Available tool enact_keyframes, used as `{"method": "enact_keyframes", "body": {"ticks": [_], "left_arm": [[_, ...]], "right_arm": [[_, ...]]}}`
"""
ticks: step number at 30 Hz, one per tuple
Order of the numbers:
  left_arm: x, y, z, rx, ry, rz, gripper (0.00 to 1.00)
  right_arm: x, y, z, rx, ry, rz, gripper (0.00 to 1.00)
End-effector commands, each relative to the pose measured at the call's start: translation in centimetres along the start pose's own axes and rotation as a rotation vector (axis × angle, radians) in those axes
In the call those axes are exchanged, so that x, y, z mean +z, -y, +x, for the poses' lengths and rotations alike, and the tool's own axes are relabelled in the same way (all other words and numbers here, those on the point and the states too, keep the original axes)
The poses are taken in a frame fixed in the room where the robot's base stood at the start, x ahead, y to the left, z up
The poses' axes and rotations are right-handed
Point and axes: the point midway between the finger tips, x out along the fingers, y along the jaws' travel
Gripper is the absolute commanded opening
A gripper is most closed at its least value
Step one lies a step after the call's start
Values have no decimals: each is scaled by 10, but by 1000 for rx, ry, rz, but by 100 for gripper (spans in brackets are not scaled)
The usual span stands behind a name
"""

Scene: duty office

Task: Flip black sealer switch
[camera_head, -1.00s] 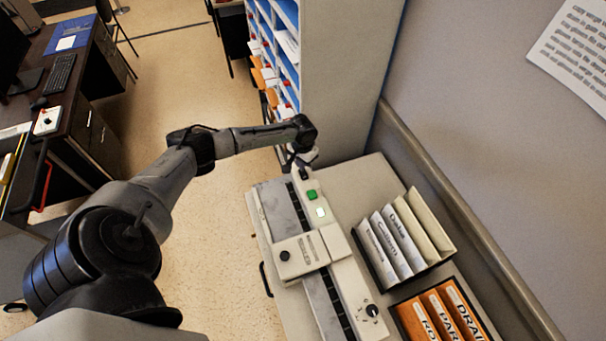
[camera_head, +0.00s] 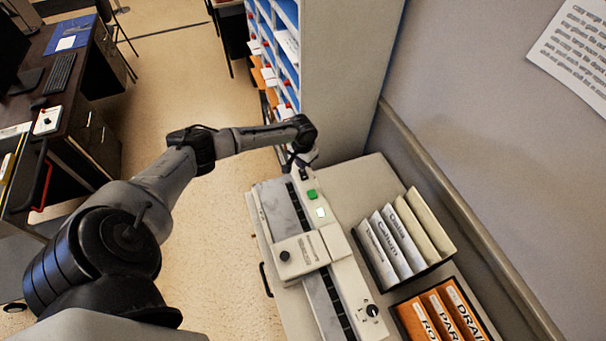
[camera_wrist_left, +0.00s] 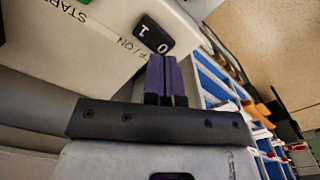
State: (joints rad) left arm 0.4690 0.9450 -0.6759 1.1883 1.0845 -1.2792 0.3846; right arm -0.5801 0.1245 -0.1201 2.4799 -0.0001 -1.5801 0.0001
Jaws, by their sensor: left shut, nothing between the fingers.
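The sealer (camera_head: 296,218) is a long light-grey machine on a cabinet, with a green button (camera_head: 312,195) and a lit white button beside it. The black rocker switch (camera_wrist_left: 152,36), marked 1 and 0, shows in the left wrist view next to the OFF/ON lettering. My left gripper (camera_head: 303,172) is at the far end of the sealer. In the left wrist view its fingers (camera_wrist_left: 166,62) are shut and empty, with the tips right at the switch's lower edge. I cannot tell whether they touch it. In the head view the gripper hides the switch. My right gripper is not in view.
File holders with white folders (camera_head: 397,240) and orange folders (camera_head: 443,312) stand right of the sealer. A tall shelf unit (camera_head: 345,70) stands just beyond my left gripper, and the wall is to the right. A desk (camera_head: 75,110) is at far left, with open floor between.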

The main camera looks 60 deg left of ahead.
Motion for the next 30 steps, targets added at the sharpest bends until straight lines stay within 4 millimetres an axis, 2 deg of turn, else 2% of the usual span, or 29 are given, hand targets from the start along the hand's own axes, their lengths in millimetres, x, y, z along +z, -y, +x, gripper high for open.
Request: {"method": "enact_keyframes", "body": {"ticks": [30], "left_arm": [[0,0,15,0,0,0,0]], "right_arm": [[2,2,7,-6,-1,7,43]]}}
